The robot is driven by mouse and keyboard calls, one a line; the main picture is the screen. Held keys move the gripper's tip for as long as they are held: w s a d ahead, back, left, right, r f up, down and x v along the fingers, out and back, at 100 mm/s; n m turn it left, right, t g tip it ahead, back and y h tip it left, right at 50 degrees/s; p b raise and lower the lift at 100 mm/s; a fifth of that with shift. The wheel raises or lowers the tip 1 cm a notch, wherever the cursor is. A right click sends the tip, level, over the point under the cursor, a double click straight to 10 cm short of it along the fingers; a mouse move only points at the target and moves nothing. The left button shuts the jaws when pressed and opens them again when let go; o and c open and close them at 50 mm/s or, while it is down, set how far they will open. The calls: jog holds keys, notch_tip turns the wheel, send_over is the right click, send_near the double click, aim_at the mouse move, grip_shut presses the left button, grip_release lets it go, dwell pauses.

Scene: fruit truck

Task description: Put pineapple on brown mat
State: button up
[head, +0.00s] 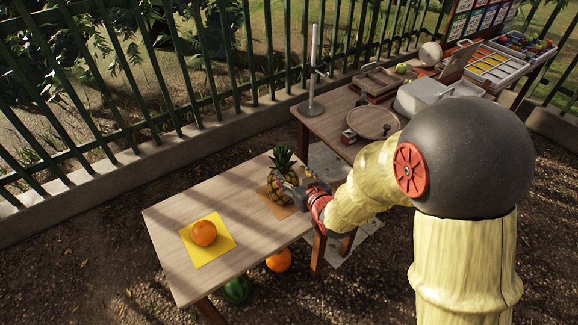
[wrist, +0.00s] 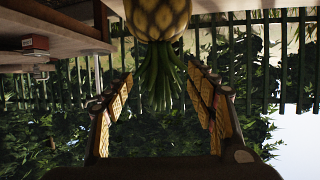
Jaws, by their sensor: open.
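The pineapple (head: 281,186) stands upright on the wooden table, its base over the brown mat (head: 277,209), which is partly hidden by the fruit and my gripper. My gripper (head: 299,189) is at the pineapple's right side, low over the table. In the wrist view, which looks upside down, the pineapple (wrist: 158,15) is at the top with its leaves pointing down. The two fingers of my gripper (wrist: 160,78) are spread apart on either side of the leaves, with visible gaps. The exact contact under the pineapple is hidden.
An orange (head: 204,233) sits on a yellow mat (head: 218,250) at the table's left. Another orange (head: 279,260) and a watermelon (head: 237,290) lie below the table.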

jog(key=shift+v, duration=1.45)
jog(key=s+d+r+m+g+h, duration=0.3)
jog(key=s+d+r+h, duration=0.2)
jog(key=s+d+r, duration=0.5)
jog(key=s+d+r+g, duration=0.2)
jog(key=s+d+r, duration=0.1)
jog(key=s, duration=0.6)
jog(key=s+d+r+m+g, duration=0.1)
jog(key=s+d+r+g, duration=0.1)
jog(key=s, duration=0.7)
jog(key=shift+d+r+m, duration=0.3)
jog(key=shift+d+r, duration=0.1)
jog(key=shift+r, duration=0.2)
jog(key=shift+s+a, duration=0.1)
